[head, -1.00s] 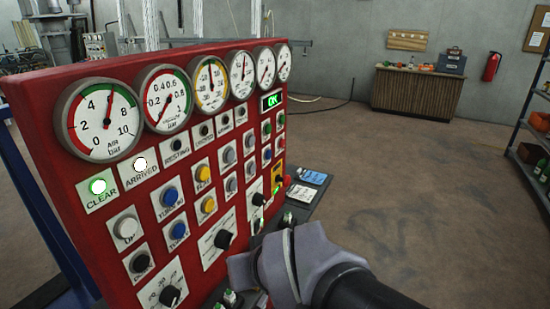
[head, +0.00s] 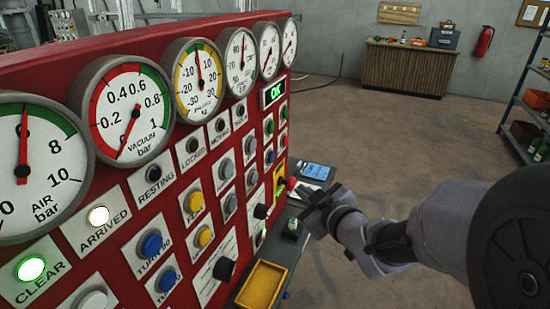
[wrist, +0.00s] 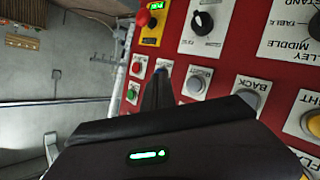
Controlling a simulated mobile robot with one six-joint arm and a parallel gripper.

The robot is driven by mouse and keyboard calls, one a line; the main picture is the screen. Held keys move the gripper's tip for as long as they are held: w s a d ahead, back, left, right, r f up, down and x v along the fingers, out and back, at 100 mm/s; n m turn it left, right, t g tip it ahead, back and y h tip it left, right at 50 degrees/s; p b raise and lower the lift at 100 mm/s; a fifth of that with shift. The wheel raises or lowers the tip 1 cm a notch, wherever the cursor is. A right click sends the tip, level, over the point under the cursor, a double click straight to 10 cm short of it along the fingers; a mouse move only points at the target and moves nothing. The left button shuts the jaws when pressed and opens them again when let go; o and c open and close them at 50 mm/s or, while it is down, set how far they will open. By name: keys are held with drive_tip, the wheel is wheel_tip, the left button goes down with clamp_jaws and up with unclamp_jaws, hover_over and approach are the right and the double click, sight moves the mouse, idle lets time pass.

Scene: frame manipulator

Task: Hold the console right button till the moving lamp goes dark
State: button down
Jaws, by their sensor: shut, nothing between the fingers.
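The red console (head: 120,60) fills the left of the head view. In its lamp row CLEAR (head: 30,268) glows green and ARRIVED (head: 98,216) glows white. The MOVING lamp (head: 220,125) is dark. My gripper (head: 310,197) is shut and empty, in front of the console's far end. Its fingers (wrist: 158,82) show in the wrist view, apart from the "GHT" button.
A red mushroom button (head: 291,184) on a yellow plate sits close to my gripper. A yellow tray (head: 262,287) and a dark shelf with a blue-screened device (head: 316,170) lie below the panel. Open floor lies right; a wooden counter (head: 408,68) stands behind.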

sight(254, 178)
drive_tip(key=shift+s, duration=0.1)
drive_tip(key=w+a+b, duration=0.1)
drive_tip(key=w+a, duration=0.2)
drive_tip(key=a, duration=0.5)
drive_tip(key=shift+a+b, duration=0.15)
drive_tip(key=shift+b, duration=0.25)
idle(1.7)
drive_tip(key=shift+w+a+b, duration=0.2)
drive_tip(key=shift+a+b, duration=0.2)
drive_tip(key=shift+w+a+b, duration=0.15)
drive_tip(key=shift+a+b, duration=0.2)
drive_tip(key=shift+a, duration=0.05)
idle(1.3)
idle(2.6)
drive_tip(key=shift+s+d, duration=0.3)
drive_tip(key=shift+d, duration=0.45)
